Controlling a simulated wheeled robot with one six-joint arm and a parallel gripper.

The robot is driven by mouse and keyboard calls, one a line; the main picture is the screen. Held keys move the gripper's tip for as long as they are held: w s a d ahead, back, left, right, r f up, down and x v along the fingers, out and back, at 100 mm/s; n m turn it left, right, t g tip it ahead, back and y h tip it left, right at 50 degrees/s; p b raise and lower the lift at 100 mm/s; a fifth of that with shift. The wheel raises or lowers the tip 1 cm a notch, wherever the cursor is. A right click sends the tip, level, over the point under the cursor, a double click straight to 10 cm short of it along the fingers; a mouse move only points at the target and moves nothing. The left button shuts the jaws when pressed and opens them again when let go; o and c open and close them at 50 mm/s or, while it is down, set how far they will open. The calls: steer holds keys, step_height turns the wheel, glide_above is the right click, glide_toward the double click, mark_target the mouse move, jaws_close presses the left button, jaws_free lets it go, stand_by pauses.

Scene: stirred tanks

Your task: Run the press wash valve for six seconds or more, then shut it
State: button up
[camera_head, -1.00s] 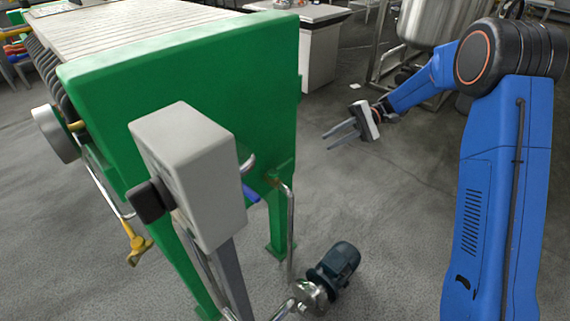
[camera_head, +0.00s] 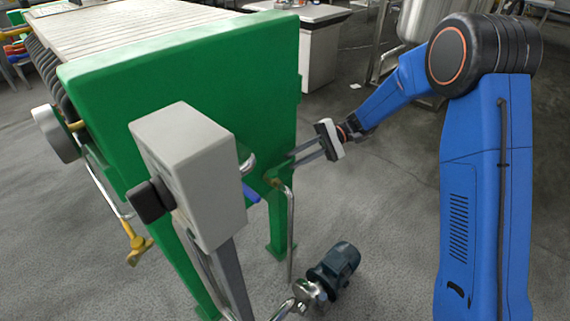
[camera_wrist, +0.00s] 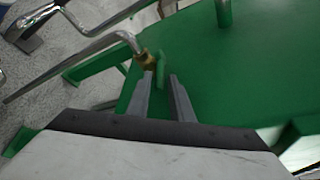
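The green press (camera_head: 215,80) fills the left of the head view. A bent steel pipe (camera_head: 290,225) with a small brass fitting stands at its near right corner, and the brass fitting (camera_wrist: 146,60) is clearer in the wrist view. A blue handle (camera_head: 250,193) shows partly behind the grey box, and a yellow handle (camera_head: 137,243) hangs at the lower left. I cannot tell from a label which is the wash valve. My gripper (camera_head: 294,156) is open and empty, its fingers (camera_wrist: 160,78) pointing at the press near the fitting. Contact is unclear.
A grey control box (camera_head: 190,175) with a black knob (camera_head: 151,200) stands on a post before the press. A pump motor (camera_head: 335,265) sits on the floor below the pipe.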

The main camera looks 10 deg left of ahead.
mark_target(291, 161)
steer(key=shift+x, duration=2.1)
jaws_close()
steer(key=shift+s+d+m+t+y, duration=0.25)
steer(key=shift+m+t+y, duration=0.25)
steer(key=shift+m+t, duration=0.35)
steer(key=shift+s+d+m+t+y, duration=0.25)
steer(key=shift+m+t+y, duration=0.25)
steer(key=shift+m+t, duration=0.35)
steer(key=shift+s+d+m+t+y, duration=0.25)
steer(key=shift+m+t+y, duration=0.3)
steer(key=shift+t, duration=0.45)
steer(key=shift+w, duration=0.1)
jaws_free()
